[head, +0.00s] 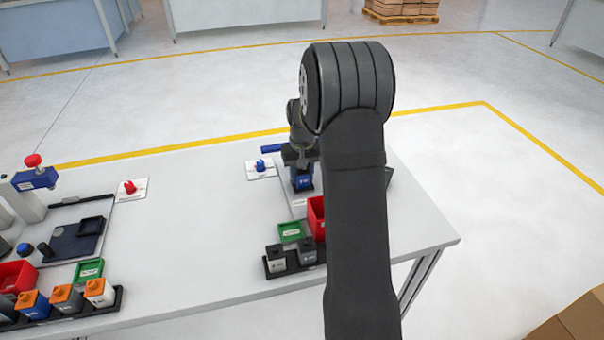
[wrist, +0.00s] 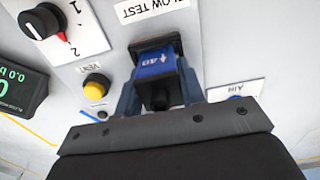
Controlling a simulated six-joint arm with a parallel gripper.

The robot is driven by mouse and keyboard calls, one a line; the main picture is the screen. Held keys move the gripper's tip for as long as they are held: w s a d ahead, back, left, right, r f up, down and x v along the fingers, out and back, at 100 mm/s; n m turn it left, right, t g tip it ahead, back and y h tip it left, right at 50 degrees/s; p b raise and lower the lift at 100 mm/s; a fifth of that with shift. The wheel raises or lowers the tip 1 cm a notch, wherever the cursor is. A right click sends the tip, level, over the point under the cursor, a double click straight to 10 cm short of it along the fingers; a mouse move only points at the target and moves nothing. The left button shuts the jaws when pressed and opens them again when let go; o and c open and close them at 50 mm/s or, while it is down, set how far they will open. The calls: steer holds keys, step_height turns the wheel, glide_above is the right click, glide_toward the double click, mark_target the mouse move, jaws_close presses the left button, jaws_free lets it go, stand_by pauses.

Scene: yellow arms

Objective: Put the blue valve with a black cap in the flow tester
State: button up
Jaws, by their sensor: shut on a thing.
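The blue valve (wrist: 155,64) carries a white arrow and number and has a black cap (wrist: 160,96) at the end nearest the camera. My gripper (wrist: 161,92) is shut on it, one finger on each side. The valve lies at a black socket (wrist: 150,44) of the flow tester (wrist: 205,25), beside the FLOW TEST label. I cannot tell whether it is seated in the socket or just above it. In the head view the valve (head: 302,184) shows below my gripper (head: 301,165); my arm hides much of the tester.
In the wrist view a selector knob (wrist: 42,22), a yellow button (wrist: 96,88) and a display (wrist: 20,85) are close by. In the head view a red bin (head: 316,212), a green tray (head: 290,232) and a black rack (head: 276,272) stand in front. The table's middle is clear.

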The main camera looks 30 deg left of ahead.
steer(key=o, duration=1)
steer(key=shift+f, duration=0.1)
step_height(320, 180, up, 12)
steer(key=shift+r, duration=0.15)
step_height(320, 180, down, 13)
steer(key=shift+r, duration=2.4)
